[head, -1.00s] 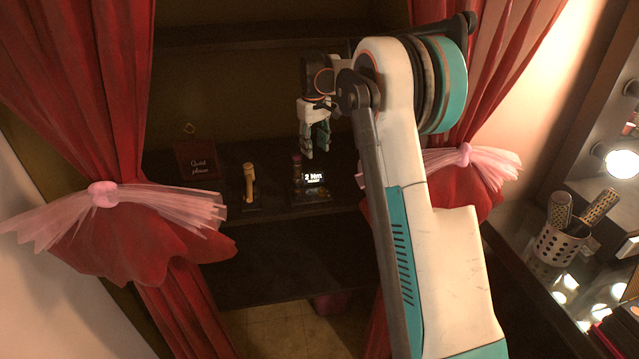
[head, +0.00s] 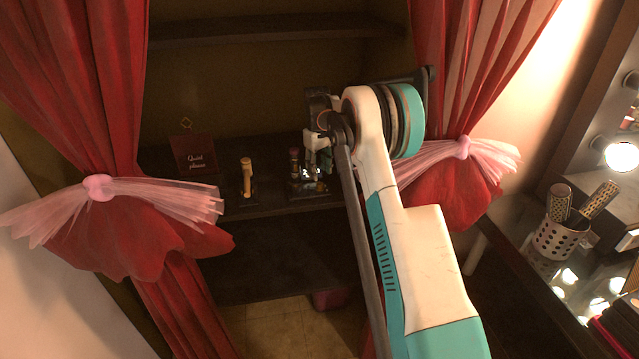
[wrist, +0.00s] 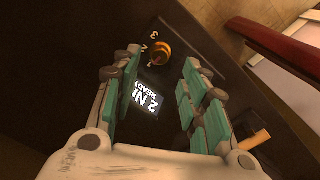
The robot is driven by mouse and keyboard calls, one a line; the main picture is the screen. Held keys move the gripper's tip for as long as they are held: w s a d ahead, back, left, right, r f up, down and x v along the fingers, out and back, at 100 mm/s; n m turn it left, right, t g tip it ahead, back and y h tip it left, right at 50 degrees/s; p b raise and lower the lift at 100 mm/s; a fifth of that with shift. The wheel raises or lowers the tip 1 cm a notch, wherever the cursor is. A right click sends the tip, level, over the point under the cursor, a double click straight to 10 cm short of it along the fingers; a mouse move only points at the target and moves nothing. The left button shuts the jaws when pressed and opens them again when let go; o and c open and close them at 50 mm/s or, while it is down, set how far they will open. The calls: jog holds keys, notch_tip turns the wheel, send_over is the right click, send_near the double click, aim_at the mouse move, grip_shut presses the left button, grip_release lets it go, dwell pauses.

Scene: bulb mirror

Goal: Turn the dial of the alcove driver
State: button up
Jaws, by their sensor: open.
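The alcove driver's lit display (wrist: 152,100) reads "2 N…" and "READY" in the wrist view. A round brass-coloured dial (wrist: 158,52) with a dark middle sits beyond it, with the numbers 2 and 3 beside it. In the head view the driver (head: 306,188) stands on the alcove shelf, partly hidden by my gripper. My gripper (wrist: 160,82) is open, its teal-padded fingers on either side of the view of the display and dial. Nothing is between the pads that I can see as held. In the head view my gripper (head: 319,164) hangs at the driver; contact cannot be told.
A yellow-handled item (head: 247,178) stands left of the driver on the shelf (head: 275,208). A dark "Quiet please" sign (head: 194,155) stands farther left. Red curtains (head: 100,90) frame the alcove. A holder with brushes (head: 558,240) is on the counter at right.

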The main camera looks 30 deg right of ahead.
aim_at(320, 183)
jog(key=shift+d+f+b, duration=0.1)
jog(key=shift+f+b, duration=0.35)
jog(key=shift+f, duration=2.15)
grip_shut()
